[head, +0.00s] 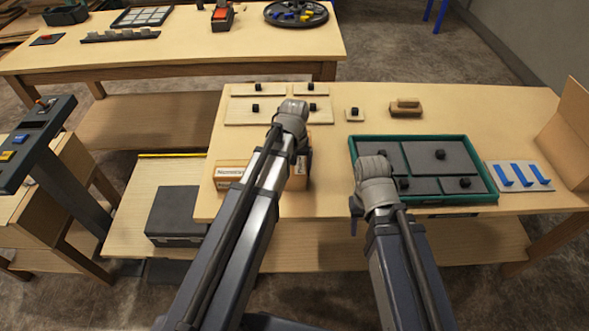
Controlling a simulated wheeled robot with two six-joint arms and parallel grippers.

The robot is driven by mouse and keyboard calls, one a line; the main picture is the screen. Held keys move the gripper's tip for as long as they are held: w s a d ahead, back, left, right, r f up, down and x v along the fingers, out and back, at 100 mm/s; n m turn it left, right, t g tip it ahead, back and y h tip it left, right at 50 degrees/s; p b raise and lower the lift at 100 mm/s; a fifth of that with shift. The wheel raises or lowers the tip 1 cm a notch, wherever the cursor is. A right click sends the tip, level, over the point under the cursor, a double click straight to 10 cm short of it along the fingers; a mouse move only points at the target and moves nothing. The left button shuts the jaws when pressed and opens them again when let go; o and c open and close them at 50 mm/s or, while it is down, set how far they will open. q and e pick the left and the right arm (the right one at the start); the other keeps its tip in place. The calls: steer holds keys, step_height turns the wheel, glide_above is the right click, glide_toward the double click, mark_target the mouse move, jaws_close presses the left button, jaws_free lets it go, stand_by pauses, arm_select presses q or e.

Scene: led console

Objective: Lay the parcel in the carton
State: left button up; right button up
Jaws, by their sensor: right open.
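A brown cardboard box (232,172) with white printed labels stands near the front left edge of the near table. My left arm crosses in front of it, and more brown board shows right of the arm. I cannot tell whether this is one box or two, or which is the parcel. A tall brown cardboard piece (568,125) stands at the table's right end, cut off by the frame, and may be part of the carton. My right gripper (354,222) is open, pointing down by the green tray's left front corner. My left gripper is mostly hidden behind its arm.
The green tray (418,138) holds grey panels with black knobs. Beside it lies a white board (520,177) with blue strips. Wooden knobbed plates (240,106) and a wooden block (405,110) lie at the back. The table's back right is clear.

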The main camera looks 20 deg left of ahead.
arm_select(q)
jaws_close()
steer(key=shift+r, duration=0.1)
step_height(320, 180, up, 10)
steer(key=p, duration=1)
